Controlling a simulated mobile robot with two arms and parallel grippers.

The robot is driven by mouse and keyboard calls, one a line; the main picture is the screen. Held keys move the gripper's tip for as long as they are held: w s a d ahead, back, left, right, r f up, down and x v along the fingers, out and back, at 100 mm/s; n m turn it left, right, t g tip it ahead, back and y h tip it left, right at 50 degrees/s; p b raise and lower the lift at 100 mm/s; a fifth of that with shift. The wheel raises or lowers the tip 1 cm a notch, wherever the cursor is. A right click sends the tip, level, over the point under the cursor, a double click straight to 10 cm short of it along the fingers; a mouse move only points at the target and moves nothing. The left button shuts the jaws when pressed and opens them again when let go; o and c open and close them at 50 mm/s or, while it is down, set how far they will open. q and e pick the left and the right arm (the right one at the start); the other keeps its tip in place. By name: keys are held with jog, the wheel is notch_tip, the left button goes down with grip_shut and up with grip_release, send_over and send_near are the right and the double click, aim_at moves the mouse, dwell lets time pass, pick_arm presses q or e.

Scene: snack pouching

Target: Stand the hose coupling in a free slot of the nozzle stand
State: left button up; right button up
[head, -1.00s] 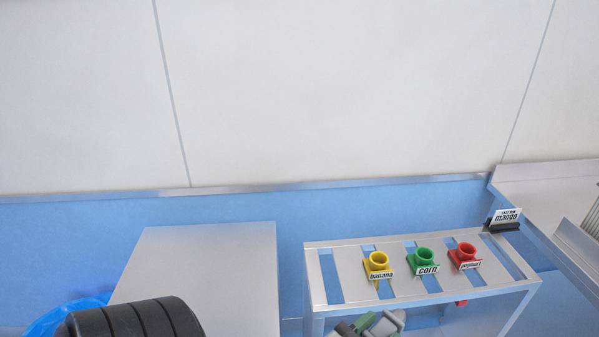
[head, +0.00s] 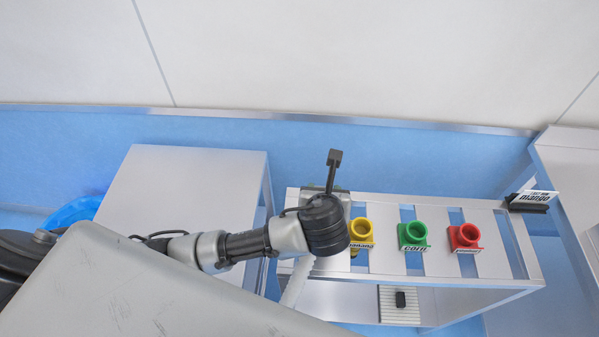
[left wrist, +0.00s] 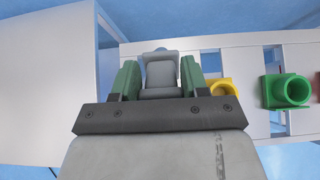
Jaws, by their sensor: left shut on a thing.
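The nozzle stand (head: 433,262) is a pale metal rack with slots in its top, at right in the head view; its edge also shows in the left wrist view (left wrist: 225,42). My left gripper (left wrist: 160,78), with green fingers, is shut on a grey piece, which I take as the hose coupling (left wrist: 160,72). It is over or near the stand's left end, left of the yellow nozzle. In the head view my wrist hides most of the gripper and the coupling. I cannot tell whether the coupling touches the stand. My right gripper is not in view.
Yellow (head: 361,232), green (head: 413,234) and red (head: 465,236) nozzles stand in slots. A black holder with a mango card (head: 536,198) sits at the far right corner. A metal cabinet (head: 190,185) stands left of the stand. A ribbed pad (head: 385,300) lies below.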

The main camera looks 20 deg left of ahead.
pick_arm(q)
jog(key=n+g+p, duration=0.1)
jog(key=g, duration=0.1)
jog(key=n+g+p, duration=0.1)
jog(key=n+g, duration=0.1)
jog(key=d+n+g+p, duration=0.1)
jog(key=g, duration=0.1)
jog(key=shift+s+r+n, duration=0.2)
jog(key=shift+n, duration=0.2)
jog(key=s+a+r+n+g+h+p, duration=0.1)
jog(key=a+r+n+g+h+p, duration=0.1)
jog(key=a+n+g+p, duration=0.1)
jog(key=shift+s+a+r+n+g+h, duration=0.35)
jog(key=shift+a+n, duration=0.35)
jog(key=shift+a, duration=0.5)
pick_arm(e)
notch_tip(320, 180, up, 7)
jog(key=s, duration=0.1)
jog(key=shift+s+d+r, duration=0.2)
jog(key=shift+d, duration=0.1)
pick_arm(q)
jog(key=shift+p, duration=0.3)
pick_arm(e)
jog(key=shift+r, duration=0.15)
